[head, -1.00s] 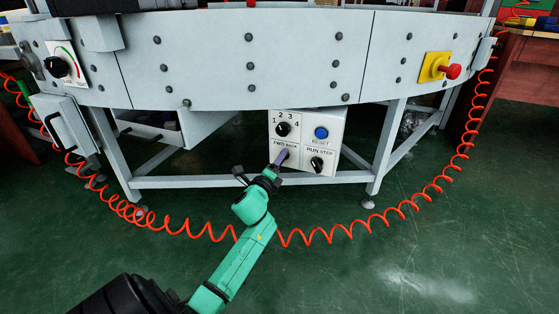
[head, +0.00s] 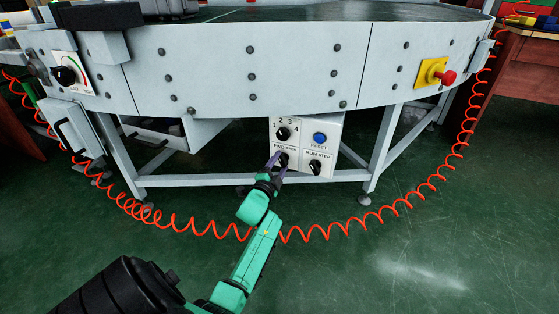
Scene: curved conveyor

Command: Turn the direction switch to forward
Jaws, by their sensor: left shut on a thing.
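The white control box (head: 308,132) hangs under the conveyor's front edge. The direction switch (head: 283,159), a black knob under the "FWD BACK" label, is at the box's lower left. My left gripper (head: 279,160) reaches up to the box from below, with one purple finger on each side of the switch knob. It is shut on the knob. The fingers partly hide the knob, so I cannot tell which way it points. My right gripper is not in view.
On the same box are a numbered selector knob (head: 283,134), a blue reset button (head: 320,139) and a run/step knob (head: 314,168). A red emergency button (head: 447,77) is on the conveyor's right. A coiled orange cable (head: 340,228) loops across the floor.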

